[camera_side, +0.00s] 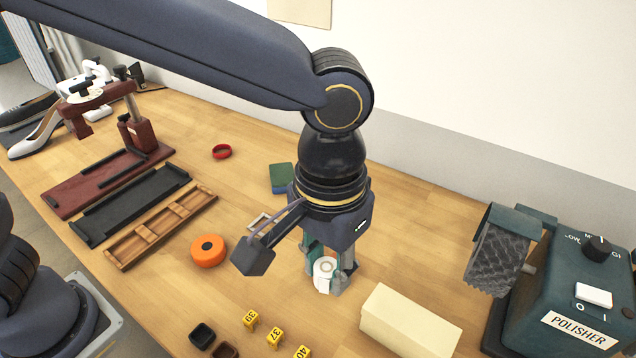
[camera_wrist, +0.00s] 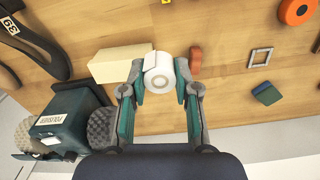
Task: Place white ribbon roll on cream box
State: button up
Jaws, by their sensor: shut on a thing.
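The white ribbon roll (camera_side: 325,268) is between the fingers of my gripper (camera_side: 331,278), which is shut on it. In the wrist view the roll (camera_wrist: 159,72) sits between the two teal and grey fingertips of my gripper (camera_wrist: 160,88). The cream box (camera_side: 410,322) lies on the table to the right of the gripper in the side view. In the wrist view the cream box (camera_wrist: 122,62) is just left of the roll. The roll is apart from the box in the side view. Its height above the table is hard to tell.
A green polisher (camera_side: 570,290) with a grey brush stands at the right. An orange roll (camera_side: 208,251), a green block (camera_side: 282,177), a red ring (camera_side: 222,151) and yellow number markers (camera_side: 274,338) lie around. Trays (camera_side: 130,205) fill the left. Bare table surrounds the box's near left side.

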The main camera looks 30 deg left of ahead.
jog(key=s+d, duration=0.1)
jog(key=d, duration=0.1)
send_over(413, 317)
jog(key=shift+m, duration=0.3)
jog(key=f, duration=0.9)
jog(key=shift+s+a+f, duration=0.15)
jog(key=shift+s, duration=0.05)
jog(key=shift+w+f, duration=0.2)
jog(key=shift+f, duration=1.6)
jog(key=shift+f, duration=0.2)
jog(key=o, duration=0.8)
jog(key=shift+o, duration=0.2)
